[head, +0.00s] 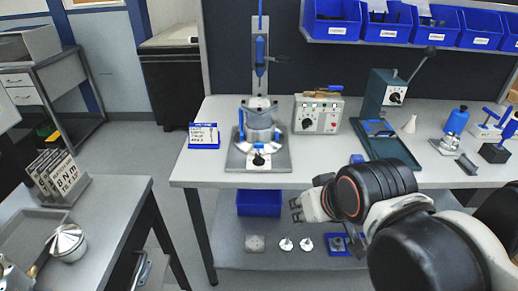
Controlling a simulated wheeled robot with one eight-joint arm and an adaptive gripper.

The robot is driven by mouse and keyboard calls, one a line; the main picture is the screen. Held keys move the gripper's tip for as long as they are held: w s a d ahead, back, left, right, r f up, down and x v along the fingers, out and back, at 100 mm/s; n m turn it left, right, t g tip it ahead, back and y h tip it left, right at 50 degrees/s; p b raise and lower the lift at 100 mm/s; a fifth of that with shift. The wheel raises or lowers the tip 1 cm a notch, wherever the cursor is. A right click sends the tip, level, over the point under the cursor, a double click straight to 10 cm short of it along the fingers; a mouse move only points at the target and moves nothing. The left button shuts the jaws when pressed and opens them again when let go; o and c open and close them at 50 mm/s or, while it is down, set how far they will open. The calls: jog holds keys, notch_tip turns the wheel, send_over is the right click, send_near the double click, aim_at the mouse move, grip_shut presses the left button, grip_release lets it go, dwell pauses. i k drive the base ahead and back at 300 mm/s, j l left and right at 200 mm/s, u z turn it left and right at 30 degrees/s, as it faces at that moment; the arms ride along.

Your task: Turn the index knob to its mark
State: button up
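A small black knob (258,160) sits on the front of a grey fixture base (236,162) on the workbench. A round metal housing (259,122) with blue clamps stands on that fixture. Other dark knobs show on the control box (307,123) and on the green press (395,97); I cannot tell from labels which is the index knob. The knob's mark is too small to make out. My gripper (297,210) is in front of the bench's front edge, below and right of the fixture, apart from everything. Its fingertips look parted, with nothing between them.
A lower shelf holds a blue bin (259,203) and small parts. A side table (110,215) is at left, with floor between.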

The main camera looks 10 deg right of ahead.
aim_at(258, 161)
jog(key=i+j, duration=0.7)
jog(key=k+j+u, duration=0.05)
jog(key=j, duration=0.05)
